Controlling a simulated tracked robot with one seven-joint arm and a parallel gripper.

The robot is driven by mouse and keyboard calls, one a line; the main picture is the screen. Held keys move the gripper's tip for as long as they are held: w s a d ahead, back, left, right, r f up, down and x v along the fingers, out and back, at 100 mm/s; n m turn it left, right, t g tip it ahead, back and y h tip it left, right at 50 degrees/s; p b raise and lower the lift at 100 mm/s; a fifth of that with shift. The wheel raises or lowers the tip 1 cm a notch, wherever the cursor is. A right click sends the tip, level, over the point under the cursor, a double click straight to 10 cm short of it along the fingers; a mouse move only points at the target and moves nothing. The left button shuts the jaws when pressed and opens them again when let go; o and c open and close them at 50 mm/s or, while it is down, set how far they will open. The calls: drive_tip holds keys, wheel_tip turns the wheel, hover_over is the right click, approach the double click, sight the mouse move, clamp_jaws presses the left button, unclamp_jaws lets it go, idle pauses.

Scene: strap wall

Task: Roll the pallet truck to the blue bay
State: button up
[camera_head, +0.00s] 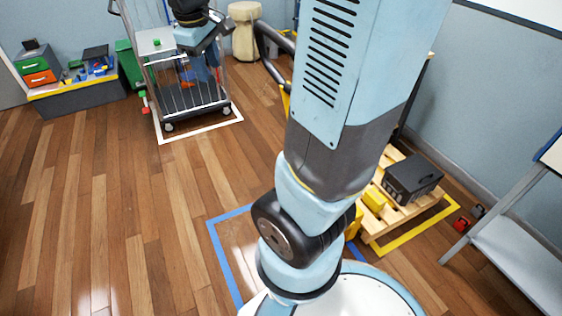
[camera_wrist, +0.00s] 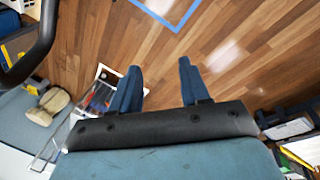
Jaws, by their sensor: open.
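The pallet truck shows its black loop handle (camera_head: 268,48) and a strip of yellow body (camera_head: 286,101) just left of my arm. Most of it is hidden behind my arm. The handle (camera_wrist: 42,45) also shows at the upper left in the wrist view. The blue bay is a blue tape outline (camera_head: 222,254) on the floor, partly covered by my base; its tape (camera_wrist: 152,14) shows at the top of the wrist view. My gripper (camera_wrist: 158,88) is open, with nothing between its two blue fingers. In the head view my gripper (camera_head: 203,38) is left of the handle, apart from it.
A wooden pallet (camera_head: 397,212) with a black case (camera_head: 411,180) stands in a yellow-taped bay (camera_head: 425,228). A wire cage trolley (camera_head: 190,99) stands in a white-taped bay (camera_head: 203,131). A table (camera_head: 513,252) is at right. The wooden floor at left is clear.

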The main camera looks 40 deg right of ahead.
drive_tip(key=w+d+f+n+g+h, duration=0.2)
drive_tip(key=w+d+f+n, duration=0.15)
drive_tip(key=w+f, duration=0.4)
drive_tip(key=w+d+f+n+g+h, duration=0.1)
drive_tip(key=w+d+f+n, duration=0.25)
drive_tip(key=f, duration=0.65)
drive_tip(key=w+d+f+n+g+h, duration=0.2)
drive_tip(key=w+f+n, duration=0.3)
drive_tip(key=f, duration=0.4)
drive_tip(key=w+d+f+n+g+h, duration=0.1)
drive_tip(key=d+f+n+h, duration=0.15)
drive_tip(key=f, duration=0.65)
drive_tip(key=w+d+f+n+g+h, duration=0.1)
drive_tip(key=d+f+n+h, duration=0.2)
drive_tip(key=f, duration=0.6)
drive_tip(key=s+d+f+n+t+h, duration=0.1)
drive_tip(key=s+d+f+n+h, duration=0.15)
drive_tip(key=f+n, duration=0.45)
drive_tip(key=s+d+f+n+t+h, duration=0.1)
drive_tip(key=s+d+f+n, duration=0.2)
drive_tip(key=f, duration=0.8)
drive_tip(key=shift+y, duration=0.3)
drive_tip(key=x, duration=0.9)
drive_tip(key=w+x, duration=0.1)
drive_tip(key=x, duration=0.4)
drive_tip(key=shift+w+d+r, duration=0.15)
drive_tip(key=shift+r, duration=0.1)
drive_tip(key=shift+c, duration=0.4)
clamp_jaws()
